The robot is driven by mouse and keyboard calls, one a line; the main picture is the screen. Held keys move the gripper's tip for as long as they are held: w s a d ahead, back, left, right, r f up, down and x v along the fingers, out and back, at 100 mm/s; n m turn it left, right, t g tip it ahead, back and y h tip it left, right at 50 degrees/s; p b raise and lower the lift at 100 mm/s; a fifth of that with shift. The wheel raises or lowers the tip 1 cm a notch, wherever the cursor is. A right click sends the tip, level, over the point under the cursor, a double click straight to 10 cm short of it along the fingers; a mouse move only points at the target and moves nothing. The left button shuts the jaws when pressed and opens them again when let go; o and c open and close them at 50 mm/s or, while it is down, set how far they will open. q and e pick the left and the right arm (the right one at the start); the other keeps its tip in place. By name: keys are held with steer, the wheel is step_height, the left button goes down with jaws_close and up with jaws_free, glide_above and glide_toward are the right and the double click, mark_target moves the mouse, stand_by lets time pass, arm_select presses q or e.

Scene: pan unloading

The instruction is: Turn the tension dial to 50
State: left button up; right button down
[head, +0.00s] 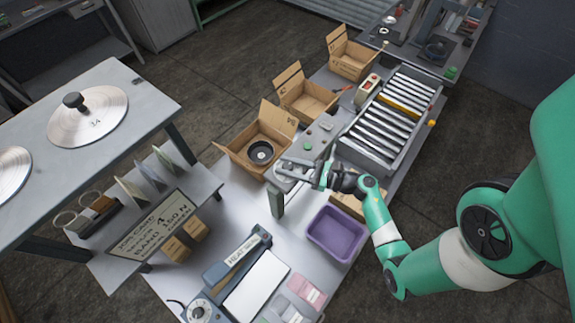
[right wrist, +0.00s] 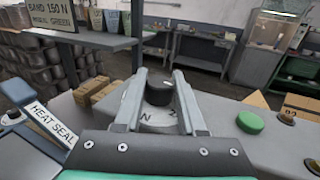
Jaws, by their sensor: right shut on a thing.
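My right gripper (head: 284,168) reaches over the grey console from the right in the head view. In the right wrist view its two fingers (right wrist: 159,84) are shut on the black knob of the tension dial (right wrist: 158,96), one finger on each side. The knob stands on a pale round plate (right wrist: 157,119) with a letter N near its front. A light mark shows on the knob, but the numbers and the setting cannot be read. In the head view the dial is mostly hidden by the fingers. My left gripper is not in view.
A green button (right wrist: 250,122) sits right of the dial. An open carton with a black pan (head: 260,153) stands beside the console. A roller conveyor (head: 388,121), a purple tray (head: 337,231) and a heat sealer (head: 230,255) are near. A card (head: 150,224) reads "BAND 150 N".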

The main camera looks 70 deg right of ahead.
steer(key=shift+n+y+b, duration=0.3)
steer(key=shift+n+y, duration=0.2)
steer(key=shift+y, duration=0.2)
steer(key=c, duration=0.5)
jaws_free()
steer(key=s+d+b, duration=0.1)
steer(key=s+b, duration=0.1)
steer(key=s, duration=0.9)
steer(key=shift+s+d+b, duration=0.25)
steer(key=shift+s+b, duration=0.05)
steer(key=shift+b, duration=0.05)
